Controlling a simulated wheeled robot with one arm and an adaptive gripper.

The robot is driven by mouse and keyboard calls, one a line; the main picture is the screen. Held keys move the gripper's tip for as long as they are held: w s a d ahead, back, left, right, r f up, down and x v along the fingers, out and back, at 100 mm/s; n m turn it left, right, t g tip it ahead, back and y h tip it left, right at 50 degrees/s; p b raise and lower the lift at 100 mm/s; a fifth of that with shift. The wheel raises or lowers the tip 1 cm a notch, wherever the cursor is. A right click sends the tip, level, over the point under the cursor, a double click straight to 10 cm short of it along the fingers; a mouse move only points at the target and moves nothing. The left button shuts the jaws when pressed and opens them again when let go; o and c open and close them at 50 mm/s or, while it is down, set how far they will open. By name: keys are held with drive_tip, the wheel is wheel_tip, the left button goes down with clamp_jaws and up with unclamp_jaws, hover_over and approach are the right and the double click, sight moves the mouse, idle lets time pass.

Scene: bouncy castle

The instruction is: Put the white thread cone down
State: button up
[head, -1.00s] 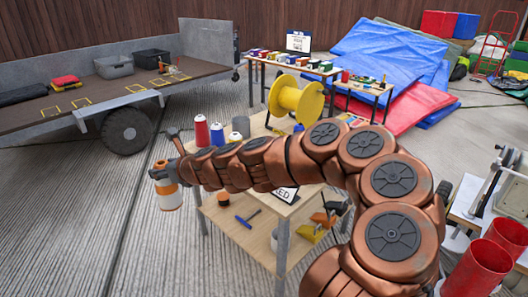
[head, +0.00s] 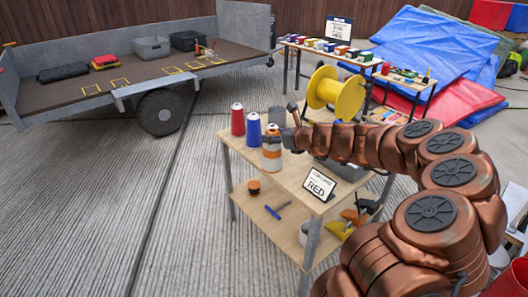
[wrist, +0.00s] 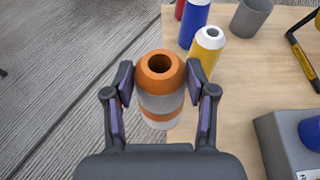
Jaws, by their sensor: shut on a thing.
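The white thread cone (head: 271,152), with orange bands, is held upright in my gripper (head: 284,138). In the wrist view the white thread cone (wrist: 160,103) sits between the two fingers of my gripper (wrist: 160,88), its orange top and dark hole facing the camera. It overlaps the left edge of the wooden table (wrist: 235,115); whether its base touches the top cannot be told. A red cone (head: 238,119), a blue cone (head: 253,132) and a yellow cone with a white top (wrist: 208,50) stand close by on the table.
A grey cup (wrist: 250,17) stands beyond the cones. A sign reading RED (head: 319,186) and a grey bin (wrist: 280,140) are on the table. A large yellow spool (head: 337,93) is behind. The trailer (head: 130,75) stands at the back left, with open floor between.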

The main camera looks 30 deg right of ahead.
drive_tip(key=d+r+p, duration=0.1)
drive_tip(key=d+r, duration=0.3)
drive_tip(key=d, duration=0.5)
wheel_tip(320, 180, down, 10)
drive_tip(key=b, duration=0.2)
drive_tip(key=shift+w+r+b, duration=0.15)
drive_tip(key=shift+w+b, duration=0.05)
drive_tip(key=shift+b, duration=0.1)
drive_tip(key=o, duration=1.4)
drive_tip(key=shift+c, duration=0.2)
drive_tip(key=p+v, duration=0.1)
drive_tip(key=v, duration=1.1)
drive_tip(key=shift+p, duration=0.35)
